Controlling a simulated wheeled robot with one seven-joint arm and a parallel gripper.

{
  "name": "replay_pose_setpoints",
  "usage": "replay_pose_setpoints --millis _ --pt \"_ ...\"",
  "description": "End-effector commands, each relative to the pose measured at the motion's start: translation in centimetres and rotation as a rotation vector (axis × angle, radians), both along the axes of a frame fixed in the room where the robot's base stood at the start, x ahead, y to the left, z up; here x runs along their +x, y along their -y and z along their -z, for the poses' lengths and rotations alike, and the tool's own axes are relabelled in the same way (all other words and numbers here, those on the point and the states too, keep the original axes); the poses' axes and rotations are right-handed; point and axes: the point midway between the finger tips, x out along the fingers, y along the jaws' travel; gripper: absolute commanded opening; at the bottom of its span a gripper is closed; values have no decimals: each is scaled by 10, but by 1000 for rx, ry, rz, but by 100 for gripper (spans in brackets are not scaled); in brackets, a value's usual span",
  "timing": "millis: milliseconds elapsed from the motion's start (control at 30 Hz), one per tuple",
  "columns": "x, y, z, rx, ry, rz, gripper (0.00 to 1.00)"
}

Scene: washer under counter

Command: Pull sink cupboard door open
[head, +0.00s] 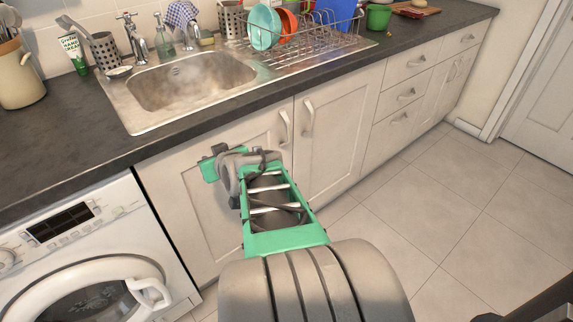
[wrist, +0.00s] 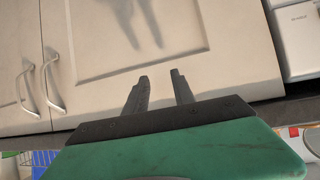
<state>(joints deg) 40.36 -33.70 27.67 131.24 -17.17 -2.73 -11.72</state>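The sink cupboard under the basin has a left door (head: 185,190) and a right door (head: 340,125), both pale panels that look shut. The left door's curved metal handle (head: 285,128) sits at its upper right; the right door's handle (head: 308,118) is beside it. In the wrist view, turned over, the left door's panel (wrist: 195,35) faces my gripper, with the two handles (wrist: 52,88) (wrist: 25,88) at the left. My gripper (wrist: 160,77) is open and empty, with its fingers apart in front of the left door, away from both handles. In the head view my gripper (head: 212,162) is left of the handles.
A washing machine (head: 85,260) stands left of the cupboard. The dark worktop (head: 60,150) overhangs above, with a metal sink (head: 190,85) and dish rack (head: 310,45). Drawers (head: 405,95) are to the right. The tiled floor (head: 430,210) is clear at the right.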

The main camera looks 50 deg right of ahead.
Motion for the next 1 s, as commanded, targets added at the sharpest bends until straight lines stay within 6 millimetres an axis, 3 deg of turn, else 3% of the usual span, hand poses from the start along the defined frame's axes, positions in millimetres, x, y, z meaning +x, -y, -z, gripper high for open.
replay_pose_setpoints --millis 33,100,200,300,433,800,1000 --pt "-11 45 47 -38 89 91 31" --pt "-29 96 59 -108 212 196 31" --pt "-64 150 66 -201 346 329 31" --pt "-92 179 64 -266 423 415 31" --pt "-100 192 58 -295 458 448 31" --pt "-56 237 57 -295 455 445 31" --pt "-49 245 55 -294 456 447 31"
